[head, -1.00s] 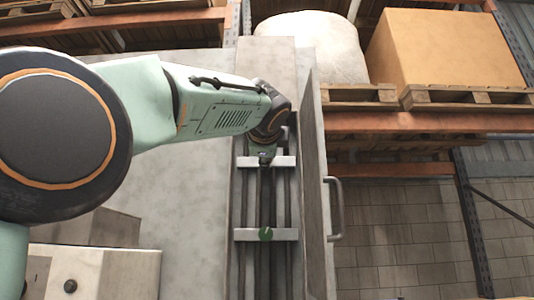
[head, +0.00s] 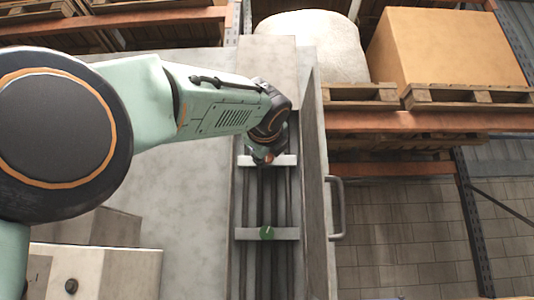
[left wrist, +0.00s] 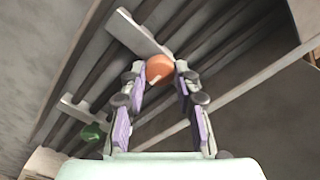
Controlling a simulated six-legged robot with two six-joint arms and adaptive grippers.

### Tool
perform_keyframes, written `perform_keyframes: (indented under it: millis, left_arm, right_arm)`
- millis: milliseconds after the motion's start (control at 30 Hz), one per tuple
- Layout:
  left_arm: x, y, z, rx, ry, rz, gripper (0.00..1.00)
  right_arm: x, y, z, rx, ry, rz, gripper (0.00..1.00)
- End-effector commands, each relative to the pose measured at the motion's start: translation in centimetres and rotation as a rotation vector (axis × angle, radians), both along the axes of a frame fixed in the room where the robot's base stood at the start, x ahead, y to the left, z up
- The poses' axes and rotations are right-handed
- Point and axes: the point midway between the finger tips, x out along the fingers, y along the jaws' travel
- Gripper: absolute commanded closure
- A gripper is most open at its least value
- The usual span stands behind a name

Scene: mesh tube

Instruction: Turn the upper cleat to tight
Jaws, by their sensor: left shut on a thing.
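The upper cleat is an orange round knob (left wrist: 159,68) with a pale mark, on the upper pale crossbar (head: 285,160) over the dark tubes. My left gripper (left wrist: 160,72) is shut on this orange knob, one finger on each side in the left wrist view. In the head view my left gripper (head: 263,157) is at the upper crossbar, and its wrist mostly hides the knob. The lower cleat is a green round knob (head: 266,233) on the lower crossbar (head: 248,235). It also shows in the left wrist view (left wrist: 93,132), apart from my fingers. My right gripper is not in view.
The tubes run in an open grey channel with a tall panel (head: 314,190) close on its right. A metal handle (head: 338,208) is on that panel's outer side. A large box (head: 445,48) and a white sack (head: 318,45) stand on pallets behind.

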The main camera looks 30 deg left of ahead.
Motion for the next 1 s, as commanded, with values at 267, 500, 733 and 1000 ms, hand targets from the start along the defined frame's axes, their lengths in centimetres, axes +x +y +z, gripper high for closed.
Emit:
perform_keyframes:
  millis: [267, 500, 733, 1000]
  left_arm:
    - [-0.31, -0.03, 0.79, 0.024, -0.006, -0.002, 1.0]
    - [-0.32, -0.05, 0.8, 0.024, -0.007, -0.003, 1.0]
    - [-0.21, -0.05, 0.54, 0.02, -0.002, -0.002, 0.5]
    - [-0.11, -0.07, 0.29, 0.017, 0.002, -0.001, 0.46]
  right_arm:
    - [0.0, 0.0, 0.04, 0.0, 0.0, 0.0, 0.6]
    - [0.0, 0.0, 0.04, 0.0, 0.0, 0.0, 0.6]
    - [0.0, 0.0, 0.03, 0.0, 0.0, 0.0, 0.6]
    - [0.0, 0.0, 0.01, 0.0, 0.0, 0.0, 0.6]
